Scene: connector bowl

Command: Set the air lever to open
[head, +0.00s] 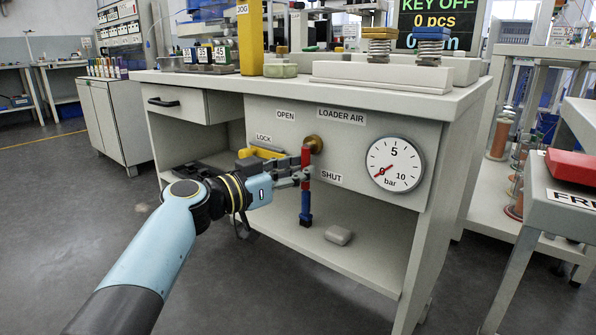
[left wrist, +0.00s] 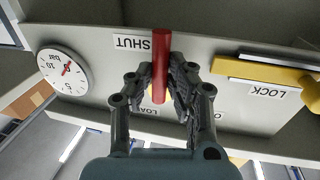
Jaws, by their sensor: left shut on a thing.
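The air lever (head: 306,160) is a red bar hanging almost straight down from a brass hub (head: 315,144) on the desk's front panel. A blue piece (head: 305,208) shows below my gripper, in line with the bar. The SHUT label (head: 331,176) is just right of the lever; the OPEN label (head: 286,115) is up and left of the hub. My left gripper (head: 300,178) is shut on the lever below the hub. In the left wrist view the red bar (left wrist: 161,60) stands between the fingers (left wrist: 162,88). My right gripper is not in view.
A round gauge (head: 394,164) right of the lever has its needle near 0. A yellow part (head: 262,152) by the LOCK label (head: 264,138) sits close to my gripper's left. A grey block (head: 338,235) lies on the lower shelf (head: 370,262). Open floor lies in front.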

